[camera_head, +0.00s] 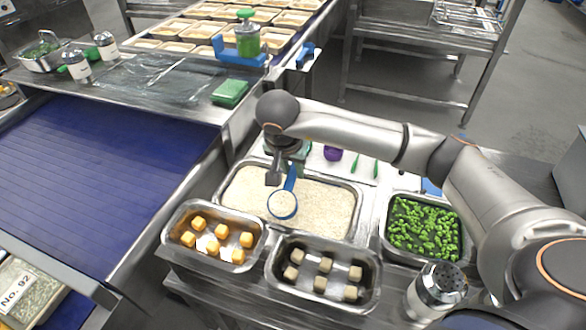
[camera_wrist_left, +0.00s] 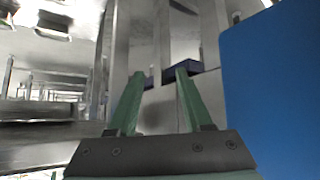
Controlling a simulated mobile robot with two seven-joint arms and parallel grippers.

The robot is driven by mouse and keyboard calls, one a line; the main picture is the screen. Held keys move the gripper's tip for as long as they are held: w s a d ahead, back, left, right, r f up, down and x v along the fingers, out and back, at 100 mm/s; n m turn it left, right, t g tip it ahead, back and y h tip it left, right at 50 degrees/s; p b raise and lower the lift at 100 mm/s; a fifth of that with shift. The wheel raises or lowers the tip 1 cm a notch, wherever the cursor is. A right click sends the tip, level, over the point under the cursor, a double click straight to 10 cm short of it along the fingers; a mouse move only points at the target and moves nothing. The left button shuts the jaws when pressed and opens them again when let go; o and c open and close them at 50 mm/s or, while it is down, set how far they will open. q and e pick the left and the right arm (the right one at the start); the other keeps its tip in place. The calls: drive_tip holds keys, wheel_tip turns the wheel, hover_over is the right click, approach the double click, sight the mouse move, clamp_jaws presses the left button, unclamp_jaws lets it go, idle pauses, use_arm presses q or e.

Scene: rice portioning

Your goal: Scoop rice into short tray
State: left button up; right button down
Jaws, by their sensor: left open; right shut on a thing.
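My right gripper (camera_head: 281,172) is shut on the handle of a blue scoop (camera_head: 291,179), above the steel pan of white rice (camera_head: 328,209). The scoop's round bowl looks filled with white rice; I cannot tell whether it touches the rice below. Many pale shallow trays (camera_head: 201,30) stand in rows on the far table; which one is the short tray I cannot tell. My left gripper (camera_wrist_left: 162,73) shows only in the left wrist view, its two green fingers apart with nothing between them.
In front of the rice stand a pan of orange cubes (camera_head: 174,225) and a pan of pale cubes (camera_head: 273,270). A pan of chopped greens (camera_head: 464,247) is at right, near a shaker (camera_head: 432,289). A blue conveyor (camera_head: 90,180) at left is clear.

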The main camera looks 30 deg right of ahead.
drive_tip(key=shift+r+p, duration=1.4)
drive_tip(key=shift+r, duration=2.25)
